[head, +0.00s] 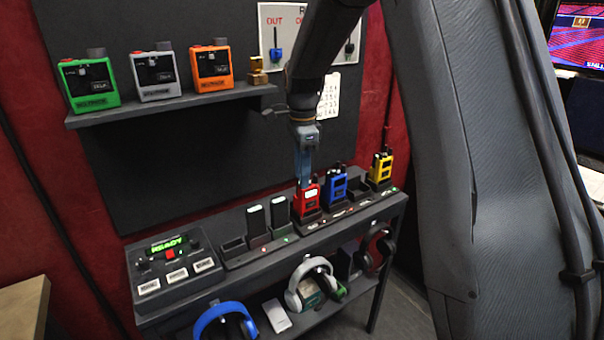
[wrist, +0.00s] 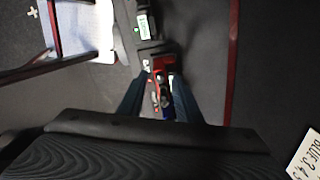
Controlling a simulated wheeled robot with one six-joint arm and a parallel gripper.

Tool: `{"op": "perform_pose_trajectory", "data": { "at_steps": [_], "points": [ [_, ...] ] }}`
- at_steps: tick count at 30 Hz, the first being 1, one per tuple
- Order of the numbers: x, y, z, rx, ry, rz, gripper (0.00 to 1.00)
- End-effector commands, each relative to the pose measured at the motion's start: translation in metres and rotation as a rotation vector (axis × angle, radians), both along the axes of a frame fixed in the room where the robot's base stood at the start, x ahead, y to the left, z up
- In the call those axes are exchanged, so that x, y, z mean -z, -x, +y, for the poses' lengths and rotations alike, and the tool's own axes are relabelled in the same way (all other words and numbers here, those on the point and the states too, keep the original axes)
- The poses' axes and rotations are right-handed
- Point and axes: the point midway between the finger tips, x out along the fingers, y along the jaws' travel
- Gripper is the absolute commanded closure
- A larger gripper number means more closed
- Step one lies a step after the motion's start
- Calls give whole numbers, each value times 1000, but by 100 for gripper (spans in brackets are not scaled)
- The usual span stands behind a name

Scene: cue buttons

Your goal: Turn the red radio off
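The red radio (head: 307,198) stands upright in a charging dock on the dark table in the head view, just left of the blue radio (head: 335,188). It also shows in the wrist view (wrist: 164,64), seen from above, with a blue part below it. My gripper (head: 304,182) points down right over the red radio's top. In the wrist view, my gripper's (wrist: 159,78) two dark blue fingers are apart, with the radio's top showing between and beyond them. I cannot tell whether a finger touches the radio. The state of its knob is too small to read.
A yellow radio (head: 380,168) stands further right. Dark handsets (head: 257,220) and a button box (head: 172,262) with a green display are to the left. Green, grey and orange boxes (head: 212,68) sit on a wall shelf (head: 170,104).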

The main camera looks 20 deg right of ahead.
Motion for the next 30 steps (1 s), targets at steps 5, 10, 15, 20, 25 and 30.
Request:
{"op": "perform_pose_trajectory", "data": {
  "at_steps": [5, 10, 15, 20, 25, 30],
  "points": [
    [10, 0, 0, 0, 0, 0, 69],
    [11, 0, 0, -1, 0, -1, 69],
    [11, 0, 0, -1, 0, -1, 84],
    [11, 0, 0, -1, 0, -1, 100],
    [11, 0, 0, -9, 0, -1, 100],
    [11, 0, 0, -38, 0, -1, 100]
  ]
}}
